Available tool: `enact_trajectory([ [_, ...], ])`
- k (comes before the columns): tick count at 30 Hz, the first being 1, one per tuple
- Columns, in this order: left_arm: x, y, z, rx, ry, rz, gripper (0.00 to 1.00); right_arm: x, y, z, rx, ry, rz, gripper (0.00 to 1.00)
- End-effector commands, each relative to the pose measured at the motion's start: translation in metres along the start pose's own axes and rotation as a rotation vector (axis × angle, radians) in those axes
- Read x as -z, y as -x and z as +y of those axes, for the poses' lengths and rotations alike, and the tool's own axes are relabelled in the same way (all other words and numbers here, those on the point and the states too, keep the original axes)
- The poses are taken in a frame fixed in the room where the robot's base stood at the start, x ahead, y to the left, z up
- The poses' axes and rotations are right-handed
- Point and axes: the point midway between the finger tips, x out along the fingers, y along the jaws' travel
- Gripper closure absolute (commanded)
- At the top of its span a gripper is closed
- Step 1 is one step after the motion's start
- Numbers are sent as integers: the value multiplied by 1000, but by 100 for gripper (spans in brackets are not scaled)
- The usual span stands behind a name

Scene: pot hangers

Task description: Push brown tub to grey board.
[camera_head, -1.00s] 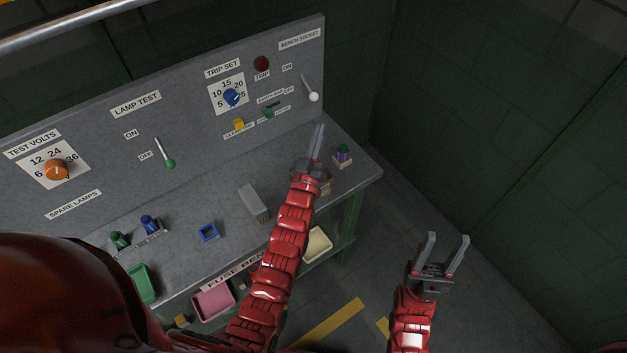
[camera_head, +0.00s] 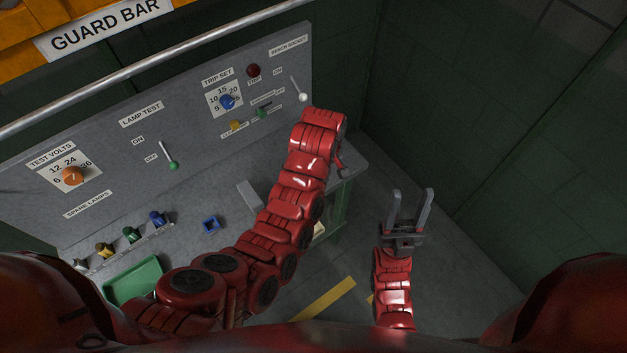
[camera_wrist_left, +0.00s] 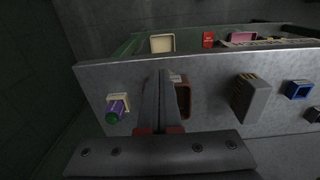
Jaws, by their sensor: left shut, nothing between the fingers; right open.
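The brown tub (camera_wrist_left: 184,98) sits on the bench top in the left wrist view, just right of my left fingers and partly covered by them. I cannot tell whether they touch it. My left gripper (camera_wrist_left: 163,76) is shut with nothing between its fingers. My right gripper (camera_head: 410,194) is open and empty, right of the bench.
A purple-and-green piece (camera_wrist_left: 117,107) stands left of my left fingers. A blue square holder (camera_head: 212,224) lies left of the grey block. The upright grey control panel (camera_head: 195,130) backs the bench. A green bin (camera_head: 135,280) and lamps are at left.

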Motion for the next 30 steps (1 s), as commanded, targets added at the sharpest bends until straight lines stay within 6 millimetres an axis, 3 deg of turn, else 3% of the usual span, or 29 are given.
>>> enact_trajectory([
  [5,-4,-14,-4,23,5,-12,100,-2,14,-1,0,0,0,50],
  [11,-4,-56,-4,19,3,-10,100,-9,52,-3,0,0,0,50],
  [13,-4,-58,-5,23,4,-12,100,-6,38,-2,0,0,-1,50],
  [20,-4,-95,-6,23,4,-14,100,-3,19,-1,0,0,0,50],
  [30,29,-95,-3,15,3,-8,100,-1,4,0,0,0,0,50],
])
